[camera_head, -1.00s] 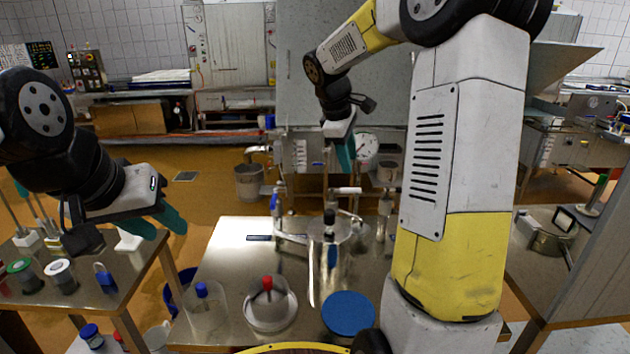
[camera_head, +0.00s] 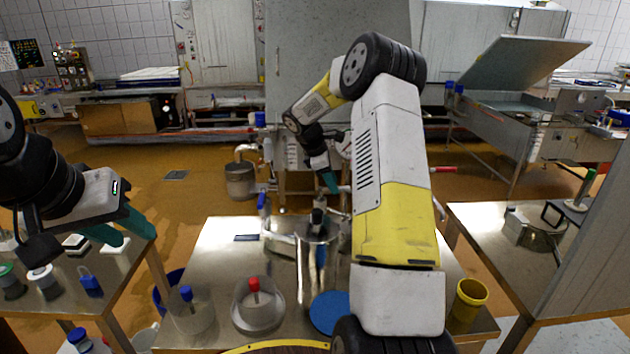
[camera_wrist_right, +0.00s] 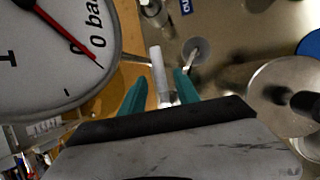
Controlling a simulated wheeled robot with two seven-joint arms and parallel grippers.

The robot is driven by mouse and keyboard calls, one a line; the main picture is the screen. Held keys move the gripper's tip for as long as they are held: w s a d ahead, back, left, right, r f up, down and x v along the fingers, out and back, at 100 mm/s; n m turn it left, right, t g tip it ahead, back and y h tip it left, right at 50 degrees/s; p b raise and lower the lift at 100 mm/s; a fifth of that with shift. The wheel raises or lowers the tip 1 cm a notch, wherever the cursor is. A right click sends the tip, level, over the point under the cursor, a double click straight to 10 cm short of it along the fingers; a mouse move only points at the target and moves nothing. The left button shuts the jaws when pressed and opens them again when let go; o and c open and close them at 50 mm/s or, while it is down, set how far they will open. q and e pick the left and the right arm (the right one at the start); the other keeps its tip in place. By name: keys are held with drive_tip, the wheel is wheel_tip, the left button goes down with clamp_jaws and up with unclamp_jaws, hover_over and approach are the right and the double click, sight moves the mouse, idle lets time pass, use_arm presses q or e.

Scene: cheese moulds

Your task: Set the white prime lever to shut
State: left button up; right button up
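The white prime lever (camera_wrist_right: 158,72) is a pale rod in the right wrist view, pointing up the picture between my right gripper's teal fingers (camera_wrist_right: 160,90). The fingers are apart, with a gap on both sides of the lever; I cannot tell whether either touches it. In the head view my right gripper (camera_head: 330,182) is low behind the metal table, and the lever is mostly hidden by the gripper and arm. My left gripper (camera_head: 122,230) is open and empty over the left table.
A pressure gauge (camera_wrist_right: 50,50) is close to my right fingers. The metal table (camera_head: 215,265) holds a clear mould with a red knob (camera_head: 255,305), a blue disc (camera_head: 329,312) and a yellow cup (camera_head: 468,300). A metal bucket (camera_head: 240,180) stands behind.

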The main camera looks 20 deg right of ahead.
drive_tip(key=shift+d+f, duration=0.15)
drive_tip(key=shift+f, duration=0.25)
clamp_jaws()
idle(1.2)
